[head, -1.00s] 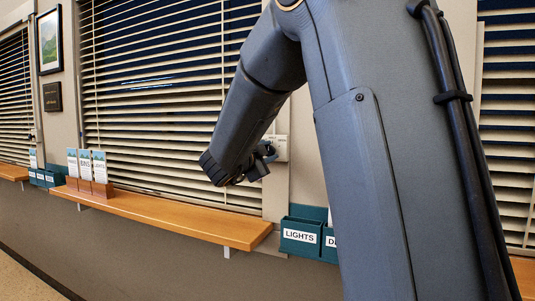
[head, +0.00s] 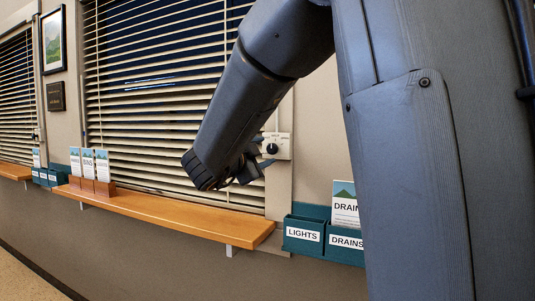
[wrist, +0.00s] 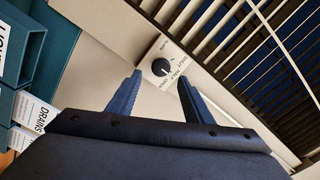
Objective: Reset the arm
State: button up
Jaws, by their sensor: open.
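My gripper (wrist: 160,92) is open and empty in the wrist view, its two dark blue fingers apart. Beyond the fingertips is a black round knob (wrist: 160,67) on a pale wall plate with printed marks. In the head view my gripper (head: 252,170) is partly hidden behind the end of my arm. The knob (head: 272,149) on its plate (head: 284,146) shows just to the right of it, on the wall strip beside the blinds. The gripper is apart from the knob.
A wooden shelf (head: 180,212) runs below the blinds (head: 160,100) and holds leaflets in a stand (head: 88,185). Teal wall bins labelled LIGHTS (head: 303,236) and DRAINS (head: 345,243) hang below the plate. My arm covers the right side.

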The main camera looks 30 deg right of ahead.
jog(key=shift+v, duration=0.85)
jog(key=w+a+f+n+t+y, duration=0.3)
jog(key=w+a+f+n+y, duration=0.1)
jog(key=a+f+n+y, duration=0.25)
jog(key=s+a+f+n+g+y, duration=0.1)
jog(key=s+a+f+n+y, duration=0.2)
jog(key=f, duration=0.4)
jog(key=s+a+f+n+g+y, duration=0.2)
jog(key=a+f+n+y, duration=0.25)
jog(key=f, duration=0.25)
jog(key=s+f+n+g, duration=0.4)
jog(key=s+f, duration=0.4)
jog(key=s, duration=0.5)
jog(key=s+f+n+g, duration=0.4)
jog(key=s+f+g, duration=0.2)
jog(key=s, duration=0.7)
notch_tip(320, 180, down, 2)
jog(key=shift+s+f+g, duration=0.2)
jog(key=shift+s+g, duration=0.05)
jog(key=shift+g, duration=0.15)
